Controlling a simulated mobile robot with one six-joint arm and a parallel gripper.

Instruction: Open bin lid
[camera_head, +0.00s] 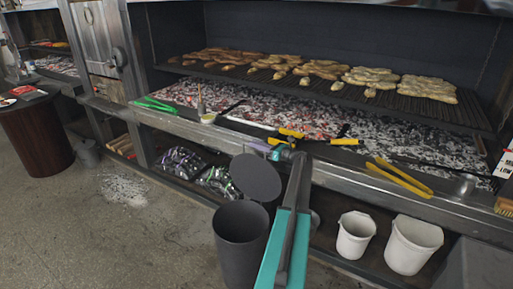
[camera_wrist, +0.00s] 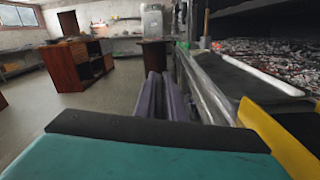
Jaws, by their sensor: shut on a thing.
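The dark round bin (camera_head: 240,250) stands on the floor in front of the grill. Its dark lid (camera_head: 256,178) is raised and tilted up at the back of the bin, so the bin's mouth shows open. My gripper (camera_head: 256,147) is at the lid's upper edge, in front of the grill ledge. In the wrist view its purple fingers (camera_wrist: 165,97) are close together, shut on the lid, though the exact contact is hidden. The bin is not visible in the wrist view.
The metal grill ledge (camera_head: 225,137) runs just behind my gripper. Yellow tongs (camera_head: 400,178) and green tongs (camera_head: 153,104) lie on it. White buckets (camera_head: 355,236) (camera_head: 412,245) stand right of the bin. Bags (camera_head: 182,163) lie under the ledge. Floor at left is mostly clear.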

